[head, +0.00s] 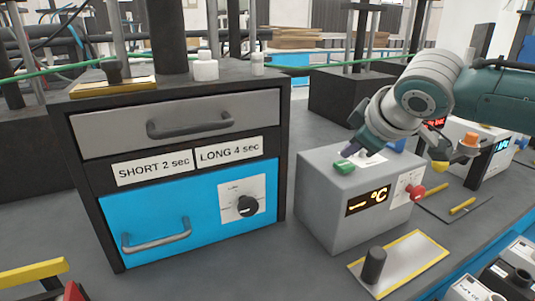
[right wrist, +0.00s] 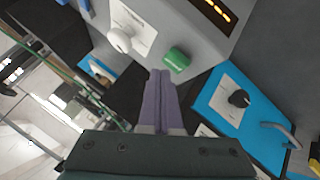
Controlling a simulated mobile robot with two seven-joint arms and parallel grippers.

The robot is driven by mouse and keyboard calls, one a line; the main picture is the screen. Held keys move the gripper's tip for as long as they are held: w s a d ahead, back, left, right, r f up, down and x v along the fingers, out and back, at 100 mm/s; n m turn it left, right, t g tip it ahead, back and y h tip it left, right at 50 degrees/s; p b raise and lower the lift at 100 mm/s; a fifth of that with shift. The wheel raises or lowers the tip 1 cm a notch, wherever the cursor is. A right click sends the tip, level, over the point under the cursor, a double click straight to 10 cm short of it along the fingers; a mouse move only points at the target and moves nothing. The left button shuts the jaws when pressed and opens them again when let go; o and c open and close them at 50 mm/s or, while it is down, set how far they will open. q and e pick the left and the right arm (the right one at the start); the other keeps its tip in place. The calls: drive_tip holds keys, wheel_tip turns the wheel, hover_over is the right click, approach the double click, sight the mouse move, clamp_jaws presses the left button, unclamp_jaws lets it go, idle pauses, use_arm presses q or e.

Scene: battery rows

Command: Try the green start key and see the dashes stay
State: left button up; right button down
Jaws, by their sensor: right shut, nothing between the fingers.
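The green key (head: 344,166) sits on top of a grey box (head: 325,205). The box's front display (head: 367,201) shows an orange dash mark and °C. My right gripper (head: 354,148) is shut and empty, pointing down just behind the green key. In the right wrist view its purple fingers (right wrist: 160,75) are together, with tips close to the green key (right wrist: 176,60); I cannot tell if they touch. Orange dashes show on the display (right wrist: 216,11) there, partly cut off by the frame edge. My left gripper is not in view.
A black cabinet with a grey drawer (head: 180,124) and a blue door (head: 170,210) with a dial (head: 246,205) stands left of the box. A red knob (head: 417,192) sticks out on the box's right. A yellow-edged plate (head: 415,258) with a black peg (head: 374,265) lies in front.

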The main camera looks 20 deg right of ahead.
sight(349, 167)
drive_tip(key=shift+f, duration=0.25)
drive_tip(key=shift+f, duration=0.45)
idle(0.6)
drive_tip(key=shift+r, duration=0.15)
drive_tip(key=shift+r+p, duration=0.75)
drive_tip(key=shift+p, duration=0.15)
wheel_tip(349, 167, up, 5)
drive_tip(key=p, duration=0.5)
drive_tip(key=shift+p, duration=0.3)
